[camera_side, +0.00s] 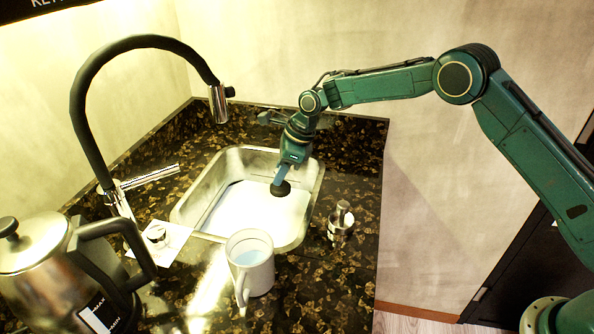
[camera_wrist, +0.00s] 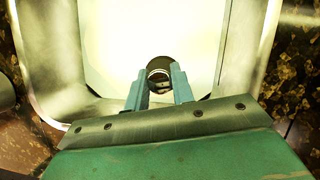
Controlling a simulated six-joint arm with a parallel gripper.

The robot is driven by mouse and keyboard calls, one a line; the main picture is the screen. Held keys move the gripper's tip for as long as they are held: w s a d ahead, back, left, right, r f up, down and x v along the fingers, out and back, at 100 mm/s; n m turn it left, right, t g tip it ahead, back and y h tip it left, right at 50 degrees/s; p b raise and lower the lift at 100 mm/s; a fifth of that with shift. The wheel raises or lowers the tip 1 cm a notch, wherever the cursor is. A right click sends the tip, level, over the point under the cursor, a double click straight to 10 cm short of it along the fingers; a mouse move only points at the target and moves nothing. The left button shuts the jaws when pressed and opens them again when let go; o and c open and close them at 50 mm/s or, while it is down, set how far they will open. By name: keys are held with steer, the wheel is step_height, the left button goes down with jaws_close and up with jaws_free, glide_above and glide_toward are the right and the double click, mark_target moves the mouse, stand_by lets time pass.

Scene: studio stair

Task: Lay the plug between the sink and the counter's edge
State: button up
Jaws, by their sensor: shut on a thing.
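My gripper (camera_side: 281,180) points down over the sink and is shut on the dark round plug (camera_side: 280,189). In the wrist view the plug (camera_wrist: 159,64) sits between the two finger tips (camera_wrist: 160,88), with the bright basin behind it. The steel sink (camera_side: 190,203) is set in the dark speckled counter (camera_side: 340,275). The plug appears within the sink's outline; I cannot tell its height above the bottom. The counter's edge (camera_side: 380,215) runs down the right side, with a strip of counter between it and the sink.
A small metal-topped bottle (camera_side: 341,222) stands on that strip. A white mug (camera_side: 250,262) stands in front of the sink. A kettle (camera_side: 35,265), a black tap (camera_side: 80,120) and a small item on a white sheet (camera_side: 157,237) are at the left. The strip beyond the bottle looks clear.

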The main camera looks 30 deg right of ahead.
steer(key=s+d+f+v, duration=0.1)
steer(key=d+v, duration=0.1)
steer(key=v, duration=1.2)
steer(key=s+d+f+v, duration=0.1)
steer(key=s+d+v, duration=0.1)
steer(key=v, duration=1.3)
steer(key=shift+d+f, duration=0.15)
steer(key=shift+d, duration=0.75)
steer(key=shift+s+f, duration=0.1)
step_height(320, 180, down, 16)
steer(key=shift+f, duration=1.95)
steer(key=shift+f, duration=0.15)
